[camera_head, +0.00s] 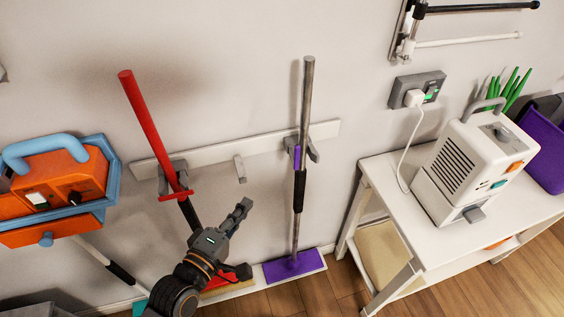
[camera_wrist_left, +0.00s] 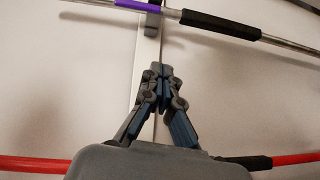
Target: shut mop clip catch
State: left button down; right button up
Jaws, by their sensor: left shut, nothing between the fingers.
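A mop with a purple head (camera_head: 294,266) and a grey pole (camera_head: 307,95) stands upright against the wall. Its pole passes through a grey clip (camera_head: 313,152) on a white wall rail (camera_head: 215,151). A short purple piece (camera_head: 296,157) runs along the pole at the clip; it also shows in the left wrist view (camera_wrist_left: 138,5). A red-handled broom (camera_head: 146,122) sits in the left clip, with a red bar (camera_head: 176,195) across it. My left gripper (camera_head: 244,205) is shut and empty, between the two poles and below the rail. Its shut fingertips (camera_wrist_left: 162,72) point toward the mop pole, apart from it.
A bare grey hook (camera_head: 240,168) is on the rail between the poles. A white table (camera_head: 448,236) with a cream appliance (camera_head: 469,167) stands at right, its cord running to a wall socket. An orange box (camera_head: 62,180) with blue trim is at left.

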pick_arm(q)
jog(key=shift+n+t+h, duration=0.3)
jog(key=shift+n+t, duration=0.1)
jog(key=shift+n, duration=0.1)
jog(key=r, duration=0.1)
jog(key=s+r, duration=0.1)
jog(key=r, duration=0.3)
jog(key=shift+s+d+r, duration=0.15)
jog(key=shift+d+r, duration=0.1)
jog(key=shift+d, duration=0.05)
jog(key=p, duration=0.2)
send_near(297, 158)
jog(key=w+a+r, duration=0.2)
jog(key=w, duration=0.3)
jog(key=d, duration=0.1)
jog(key=w+d+p, duration=0.1)
jog(key=d, duration=0.1)
jog(key=shift+w+d+f, duration=0.15)
jog(key=shift+d+f, duration=0.1)
jog(key=shift+f, duration=0.1)
jog(key=shift+w+p, duration=0.1)
jog(key=shift+p, duration=0.2)
